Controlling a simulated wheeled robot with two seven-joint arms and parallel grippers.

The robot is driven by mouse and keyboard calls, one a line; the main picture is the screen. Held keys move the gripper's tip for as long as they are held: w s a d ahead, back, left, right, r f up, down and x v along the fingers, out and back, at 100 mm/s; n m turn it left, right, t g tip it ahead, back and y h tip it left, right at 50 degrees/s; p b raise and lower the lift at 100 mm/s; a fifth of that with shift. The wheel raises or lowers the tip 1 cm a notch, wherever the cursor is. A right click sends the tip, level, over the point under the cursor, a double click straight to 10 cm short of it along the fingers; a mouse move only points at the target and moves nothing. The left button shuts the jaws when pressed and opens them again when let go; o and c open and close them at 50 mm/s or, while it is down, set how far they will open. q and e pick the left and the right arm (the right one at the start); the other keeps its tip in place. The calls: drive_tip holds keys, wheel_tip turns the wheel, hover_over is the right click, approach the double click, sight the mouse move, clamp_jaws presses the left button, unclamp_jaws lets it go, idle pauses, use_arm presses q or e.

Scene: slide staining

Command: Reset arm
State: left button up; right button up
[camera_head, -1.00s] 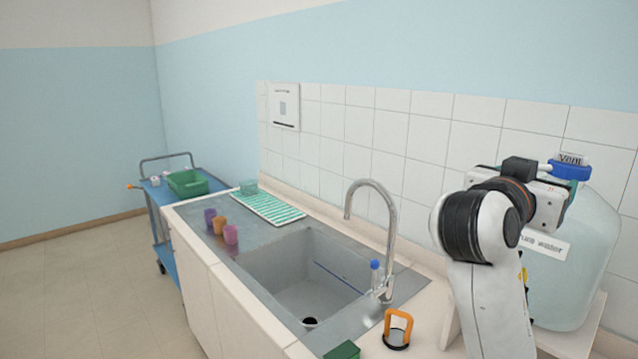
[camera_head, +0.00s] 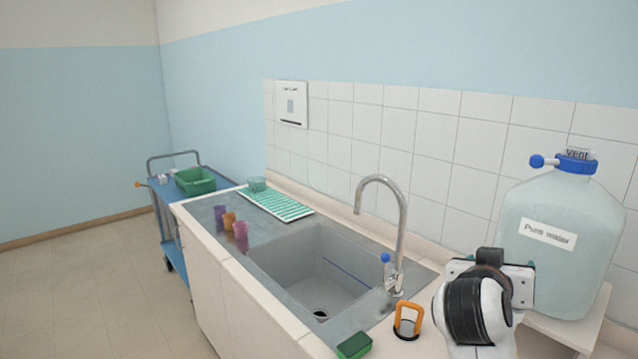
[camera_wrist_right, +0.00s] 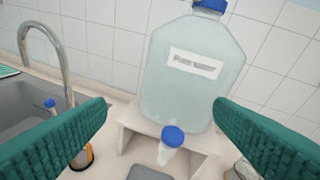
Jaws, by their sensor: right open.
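My right arm (camera_head: 478,312) shows at the lower right of the head view, in front of the large water bottle (camera_head: 555,225). The fingertips are hidden there. In the right wrist view my right gripper (camera_wrist_right: 160,125) is open, with its two green ridged fingers wide apart and nothing held between them. Beyond the fingers, the bottle (camera_wrist_right: 190,75) stands on a white stand (camera_wrist_right: 130,130). My left gripper is not in view.
The sink (camera_head: 300,270) with its tall faucet (camera_head: 400,225) lies left of my arm. An orange-handled object (camera_head: 408,320) and a green sponge (camera_head: 354,346) sit at the counter's front. Several coloured cups (camera_head: 229,221) stand left of the sink. A blue cart (camera_head: 170,222) is beyond.

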drive_tip(key=s+a+f+n+g+y, duration=0.1)
drive_tip(key=s+f+n+y, duration=0.2)
drive_tip(key=f, duration=0.8)
drive_tip(key=s+a+f+n+g+y, duration=0.2)
drive_tip(key=s+f, duration=0.3)
drive_tip(key=f, duration=0.5)
drive_tip(key=s+a+f+n+g+y, duration=0.1)
drive_tip(key=s+a+f+g+y, duration=0.15)
drive_tip(key=s+f, duration=0.6)
drive_tip(key=s+a+f+n+g+y, duration=0.1)
drive_tip(key=s+a+f+g+y, duration=0.15)
drive_tip(key=s+f, duration=0.65)
drive_tip(key=s+f+g, duration=0.1)
drive_tip(key=s+f, duration=0.2)
drive_tip(key=f, duration=1.8)
drive_tip(key=s+d+f+g, duration=0.1)
drive_tip(key=s+d+f, duration=0.2)
drive_tip(key=s+f, duration=1.4)
drive_tip(key=shift+d+f+n+b, duration=0.2)
drive_tip(key=shift+f+n+b, duration=0.2)
drive_tip(key=shift+f, duration=0.35)
